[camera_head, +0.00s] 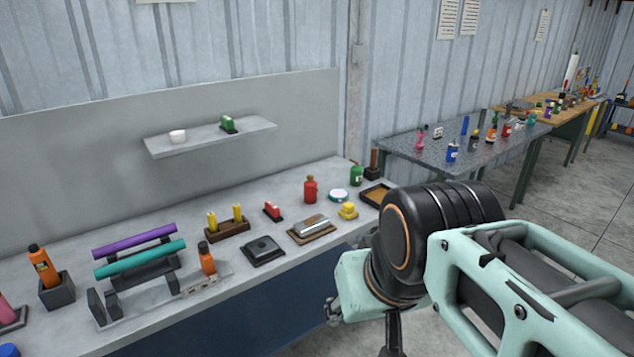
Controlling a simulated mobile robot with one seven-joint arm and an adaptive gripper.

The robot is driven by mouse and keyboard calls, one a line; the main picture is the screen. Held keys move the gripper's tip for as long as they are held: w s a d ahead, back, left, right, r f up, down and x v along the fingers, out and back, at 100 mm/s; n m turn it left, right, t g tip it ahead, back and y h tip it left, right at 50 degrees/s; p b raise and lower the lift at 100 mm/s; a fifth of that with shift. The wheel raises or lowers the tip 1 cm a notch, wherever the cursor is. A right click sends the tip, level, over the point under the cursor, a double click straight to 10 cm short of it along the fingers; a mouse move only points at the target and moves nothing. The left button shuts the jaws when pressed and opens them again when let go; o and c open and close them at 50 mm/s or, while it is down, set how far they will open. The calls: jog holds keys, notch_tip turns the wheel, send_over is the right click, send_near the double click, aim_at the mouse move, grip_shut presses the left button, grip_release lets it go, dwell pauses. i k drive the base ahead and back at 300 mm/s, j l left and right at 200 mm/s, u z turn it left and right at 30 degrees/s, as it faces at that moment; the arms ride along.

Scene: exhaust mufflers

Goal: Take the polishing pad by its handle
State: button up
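I cannot tell for certain which item is the polishing pad. Small handled-looking blocks on the grey workbench (150,268) include a red one (272,210) at the middle and a yellow one (348,211) farther right. A green one (228,124) sits on the wall shelf (205,137). A flat black pad-like piece (262,248) lies near the bench's front edge. My arm fills the lower right, and its end hangs in front of the bench's right part, apart from these items. My gripper (392,334) shows only as a dark part at the bottom edge; its fingers are mostly hidden.
A rack with purple (134,241) and teal tubes (140,258) and an orange bottle (43,265) stand at left. A silver piece on a brown board (311,228), a red bottle (310,190) and a brown tray (377,195) stand right. Other tables stand behind.

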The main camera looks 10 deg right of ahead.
aim_at(347, 212)
jog(key=z, duration=0.4)
jog(key=i+u, duration=0.15)
jog(key=i, duration=0.35)
jog(key=i+l+u, duration=0.1)
jog(key=i, duration=0.4)
jog(key=i+l+u, duration=0.15)
jog(key=i, duration=0.35)
jog(key=i+l+u, duration=0.1)
jog(key=i+l, duration=0.15)
jog(key=i+l+u, duration=0.1)
jog(key=l, duration=0.35)
jog(key=i+l+u, duration=0.1)
jog(key=i+l, duration=0.2)
jog(key=j+z, duration=0.15)
jog(key=j, duration=0.45)
